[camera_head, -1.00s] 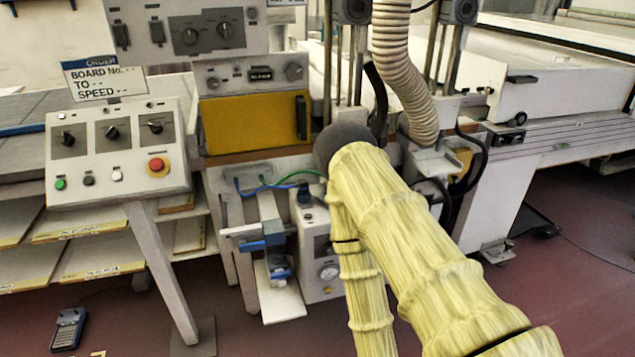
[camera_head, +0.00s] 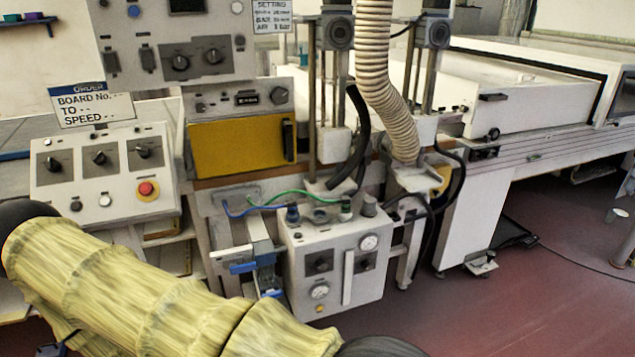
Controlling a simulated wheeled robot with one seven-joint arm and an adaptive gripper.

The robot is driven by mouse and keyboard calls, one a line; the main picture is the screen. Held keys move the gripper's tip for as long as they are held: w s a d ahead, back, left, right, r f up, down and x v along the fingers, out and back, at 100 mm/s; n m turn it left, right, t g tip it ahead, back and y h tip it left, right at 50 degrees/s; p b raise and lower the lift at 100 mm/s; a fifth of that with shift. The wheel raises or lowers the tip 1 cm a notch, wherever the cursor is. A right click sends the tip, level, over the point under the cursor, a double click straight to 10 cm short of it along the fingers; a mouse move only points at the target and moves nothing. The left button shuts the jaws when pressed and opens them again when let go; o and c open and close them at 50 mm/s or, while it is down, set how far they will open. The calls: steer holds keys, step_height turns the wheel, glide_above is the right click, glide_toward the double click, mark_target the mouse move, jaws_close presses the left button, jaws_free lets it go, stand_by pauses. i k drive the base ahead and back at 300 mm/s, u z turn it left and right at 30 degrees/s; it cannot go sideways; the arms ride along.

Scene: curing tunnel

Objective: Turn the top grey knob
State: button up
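Several knobs are in view, and I cannot tell for sure which is the top grey knob. The upper grey panel (camera_head: 150,30) has a left dark grey knob (camera_head: 180,62) and a right dark grey knob (camera_head: 213,56) side by side. Below them, a grey knob (camera_head: 279,95) sits at the right of the panel above the yellow door (camera_head: 235,146). The white box (camera_head: 335,240) lower down has two dark knobs, a left one (camera_head: 320,264) and a right one (camera_head: 364,263). My yellow-sleeved arm crosses the lower left, apart from these knobs in the picture. My gripper is out of view.
A sloped console (camera_head: 105,185) at left has several dark knobs and a red button (camera_head: 147,189). A ribbed hose (camera_head: 385,80) hangs beside metal posts. A long white machine (camera_head: 545,110) runs along the right. The red floor (camera_head: 530,300) at lower right is mostly clear.

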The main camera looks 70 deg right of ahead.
mark_target(368, 206)
steer(key=u, duration=0.05)
steer(key=k, duration=0.9)
steer(key=z, duration=1.2)
